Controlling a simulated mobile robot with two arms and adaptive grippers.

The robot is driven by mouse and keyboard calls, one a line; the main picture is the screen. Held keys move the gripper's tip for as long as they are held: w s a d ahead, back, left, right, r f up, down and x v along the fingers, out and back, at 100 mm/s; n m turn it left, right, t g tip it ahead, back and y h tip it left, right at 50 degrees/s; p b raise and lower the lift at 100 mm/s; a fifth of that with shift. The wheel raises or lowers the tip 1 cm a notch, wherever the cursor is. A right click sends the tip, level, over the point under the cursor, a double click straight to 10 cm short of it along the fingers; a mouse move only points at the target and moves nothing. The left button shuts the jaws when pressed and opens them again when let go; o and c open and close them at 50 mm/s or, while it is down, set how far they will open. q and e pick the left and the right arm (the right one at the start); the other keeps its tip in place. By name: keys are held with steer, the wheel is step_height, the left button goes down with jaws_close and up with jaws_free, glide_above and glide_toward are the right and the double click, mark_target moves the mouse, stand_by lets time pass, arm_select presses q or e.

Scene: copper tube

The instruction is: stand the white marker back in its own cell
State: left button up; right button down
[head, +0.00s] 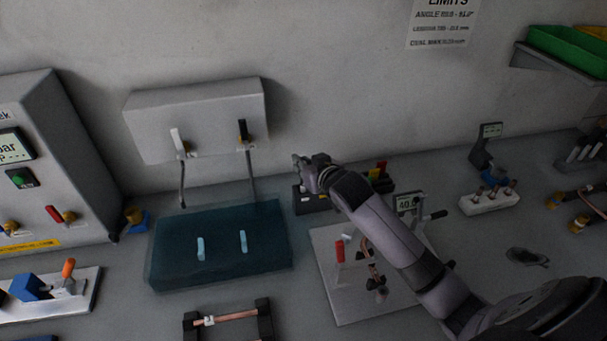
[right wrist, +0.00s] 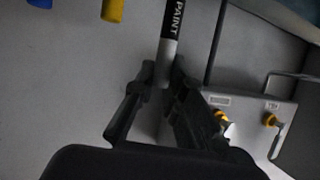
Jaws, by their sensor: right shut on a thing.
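My right gripper (head: 308,172) is above and just behind the dark rack (head: 312,204) in the head view, its arm coming in from the lower right. In the right wrist view the right gripper (right wrist: 160,78) is shut on a marker (right wrist: 170,48) with a white end and a black band reading "PAINT". The marker's far end runs out of the top of that view. In the head view the marker cannot be made out. My left gripper is not in view.
A teal see-through tank (head: 218,276) stands left of the rack, below a wall box (head: 197,118) with two levers. A white board (head: 345,300) with copper tubing lies in front, under my arm. Another tube stand (head: 230,318) is at the front edge.

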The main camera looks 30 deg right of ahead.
mark_target(303, 191)
step_height(303, 191, down, 4)
steer(key=shift+r, duration=0.2)
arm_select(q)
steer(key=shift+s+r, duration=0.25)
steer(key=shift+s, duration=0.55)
arm_select(e)
steer(key=shift+f, duration=0.45)
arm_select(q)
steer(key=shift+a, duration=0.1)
arm_select(e)
steer(key=shift+f, duration=0.2)
steer(key=c, duration=1.7)
jaws_free()
steer(key=shift+o, duration=0.2)
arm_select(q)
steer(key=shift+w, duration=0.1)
arm_select(e)
steer(key=shift+r, duration=0.1)
